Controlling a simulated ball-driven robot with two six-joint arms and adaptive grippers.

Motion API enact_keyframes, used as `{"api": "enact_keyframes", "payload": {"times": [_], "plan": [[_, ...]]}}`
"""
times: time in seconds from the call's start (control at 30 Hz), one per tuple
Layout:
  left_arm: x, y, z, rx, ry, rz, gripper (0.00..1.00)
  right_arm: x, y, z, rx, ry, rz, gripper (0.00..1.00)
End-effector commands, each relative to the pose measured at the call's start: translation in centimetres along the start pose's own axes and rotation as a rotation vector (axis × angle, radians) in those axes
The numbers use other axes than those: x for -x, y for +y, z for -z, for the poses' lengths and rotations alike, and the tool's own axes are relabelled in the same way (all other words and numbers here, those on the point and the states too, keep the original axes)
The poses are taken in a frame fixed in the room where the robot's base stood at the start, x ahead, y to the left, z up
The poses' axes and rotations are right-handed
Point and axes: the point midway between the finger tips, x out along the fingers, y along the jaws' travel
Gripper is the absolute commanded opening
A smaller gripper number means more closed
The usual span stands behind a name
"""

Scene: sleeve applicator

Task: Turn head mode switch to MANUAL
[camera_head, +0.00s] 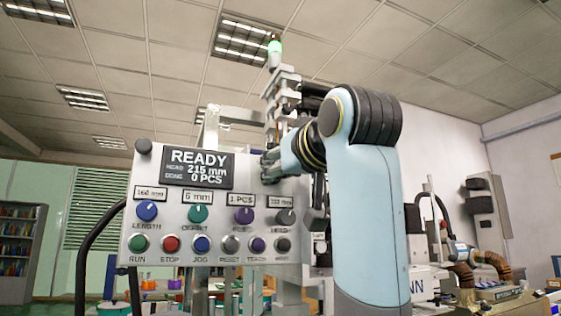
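The control panel (218,243) faces me at left of centre. Its dark grey knob (285,217) sits at the right end of the upper knob row, with a label under it that seems to read HEAD. I cannot read MANUAL anywhere or tell this knob's setting. My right gripper (269,166) is at the panel's upper right edge, above the dark grey knob and apart from it. It is small and seen edge-on, partly merged with the arm, so its opening is unclear. My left gripper is out of view.
The panel's screen (197,168) reads READY, 215 mm and 0 PCS. Blue (147,211), teal (197,214) and purple (244,215) knobs share the upper row, with several buttons below. A machine column with a green lamp (274,50) rises behind. A black cable (88,250) curves at left.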

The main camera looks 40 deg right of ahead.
Motion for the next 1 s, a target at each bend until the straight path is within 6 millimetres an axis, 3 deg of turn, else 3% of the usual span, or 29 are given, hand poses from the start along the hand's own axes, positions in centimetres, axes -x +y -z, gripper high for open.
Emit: {"api": "enact_keyframes", "payload": {"times": [0.1,0.5,1.0], "plan": [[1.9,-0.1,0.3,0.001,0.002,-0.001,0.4,0.0,0.0,0.5,0.094,-0.003,0.001,0.0],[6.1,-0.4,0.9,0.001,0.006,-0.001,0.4,0.0,-0.1,0.4,0.418,-0.002,0.002,0.0],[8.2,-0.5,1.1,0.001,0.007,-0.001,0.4,0.0,-0.1,0.1,0.605,0.001,0.0,0.0]]}}
